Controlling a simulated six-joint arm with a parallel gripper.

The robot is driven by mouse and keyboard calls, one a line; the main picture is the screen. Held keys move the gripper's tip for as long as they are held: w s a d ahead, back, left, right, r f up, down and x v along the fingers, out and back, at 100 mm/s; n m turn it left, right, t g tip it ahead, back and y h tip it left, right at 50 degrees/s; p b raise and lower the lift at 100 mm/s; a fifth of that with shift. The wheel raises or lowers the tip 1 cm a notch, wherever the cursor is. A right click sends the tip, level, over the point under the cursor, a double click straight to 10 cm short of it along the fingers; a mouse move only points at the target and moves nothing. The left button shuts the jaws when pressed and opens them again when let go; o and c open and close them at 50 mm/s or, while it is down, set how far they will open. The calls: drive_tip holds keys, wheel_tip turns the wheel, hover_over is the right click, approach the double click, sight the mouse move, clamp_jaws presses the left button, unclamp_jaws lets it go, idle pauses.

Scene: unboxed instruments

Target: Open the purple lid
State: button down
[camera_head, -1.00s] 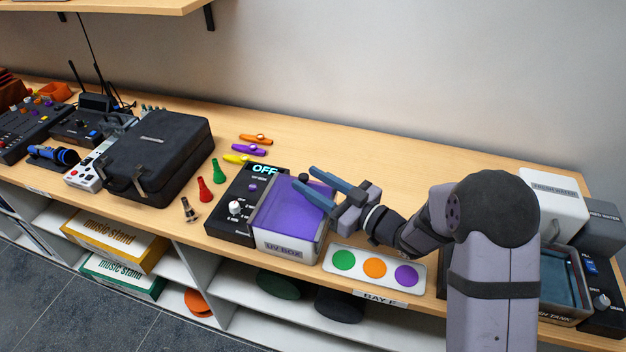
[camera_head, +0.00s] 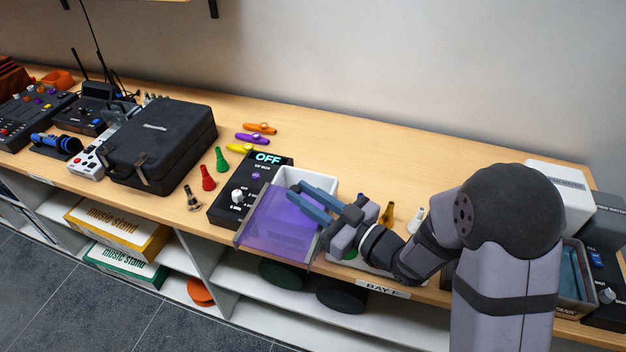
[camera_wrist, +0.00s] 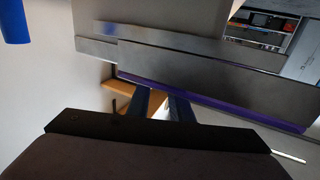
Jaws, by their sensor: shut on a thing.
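The translucent purple lid (camera_head: 272,230) is slid toward the front of the white UV box (camera_head: 326,180) and covers its front part, sticking out past the shelf's front edge. The back of the box is uncovered and its white inside shows. My gripper (camera_head: 297,194) reaches in from the right, its blue fingers over the lid's back edge. It is shut on the lid's dark knob, which the fingers hide. In the wrist view a grey panel with a purple edge (camera_wrist: 210,98) lies across the blue fingers (camera_wrist: 163,104).
The black control panel (camera_head: 240,195) reading OFF adjoins the box on the left. Red (camera_head: 208,178) and green (camera_head: 221,160) mouthpieces stand further left. An amber bottle (camera_head: 387,214) and a white one (camera_head: 416,221) stand behind my wrist.

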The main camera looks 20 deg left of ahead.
sight(299, 221)
drive_tip(key=s, duration=0.5)
drive_tip(key=shift+w, duration=0.1)
drive_tip(key=c, duration=1.6)
unclamp_jaws()
drive_tip(key=shift+d, duration=0.15)
